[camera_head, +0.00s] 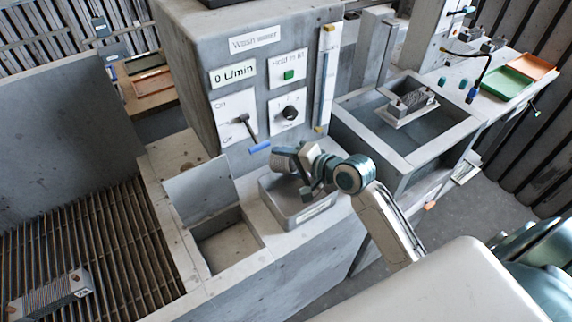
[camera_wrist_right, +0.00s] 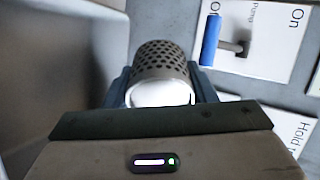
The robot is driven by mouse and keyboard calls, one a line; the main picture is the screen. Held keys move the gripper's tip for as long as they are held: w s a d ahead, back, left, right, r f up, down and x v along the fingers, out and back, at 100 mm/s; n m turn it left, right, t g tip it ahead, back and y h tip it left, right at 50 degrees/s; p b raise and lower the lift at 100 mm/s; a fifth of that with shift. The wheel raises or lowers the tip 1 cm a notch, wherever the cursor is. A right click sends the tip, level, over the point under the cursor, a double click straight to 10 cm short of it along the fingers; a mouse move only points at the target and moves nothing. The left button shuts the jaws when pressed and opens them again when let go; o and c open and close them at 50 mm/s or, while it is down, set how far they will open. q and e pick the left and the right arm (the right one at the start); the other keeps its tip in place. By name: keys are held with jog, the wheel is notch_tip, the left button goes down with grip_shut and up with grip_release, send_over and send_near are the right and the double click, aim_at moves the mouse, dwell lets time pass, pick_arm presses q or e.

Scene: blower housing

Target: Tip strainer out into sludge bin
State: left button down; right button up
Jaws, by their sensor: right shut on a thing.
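The strainer (camera_wrist_right: 162,62) is a grey perforated cylinder with a pale end facing the right wrist camera. My right gripper (camera_wrist_right: 160,88) is shut on it, with a finger on each side. In the head view the strainer (camera_head: 284,159) shows small and partly hidden by my right gripper (camera_head: 300,164); it looks tilted or lying over. It is held above the back left part of a low grey box (camera_head: 315,205) with a pale label, likely the sludge bin. The label is too small to read, and the box's inside is mostly hidden. My left gripper is not in view.
A square well (camera_head: 225,245) with a raised lid (camera_head: 200,190) lies left of the box. The control cabinet (camera_head: 185,45) stands close behind, its blue-handled lever (camera_head: 258,146) near the gripper. A slatted grate (camera_head: 100,250) is at left, an open basin (camera_head: 365,130) at right.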

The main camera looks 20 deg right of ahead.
jog(key=shift+s+d+r+t+y+b, duration=0.15)
jog(key=shift+t+y+b, duration=0.25)
jog(key=shift+t+b, duration=0.55)
jog(key=shift+s+r+t+y+b, duration=0.15)
jog(key=shift+t+y+b, duration=0.3)
jog(key=shift+b, duration=0.9)
jog(key=shift+w+r, duration=0.1)
jog(key=shift+r, duration=0.05)
jog(key=shift+w, duration=0.1)
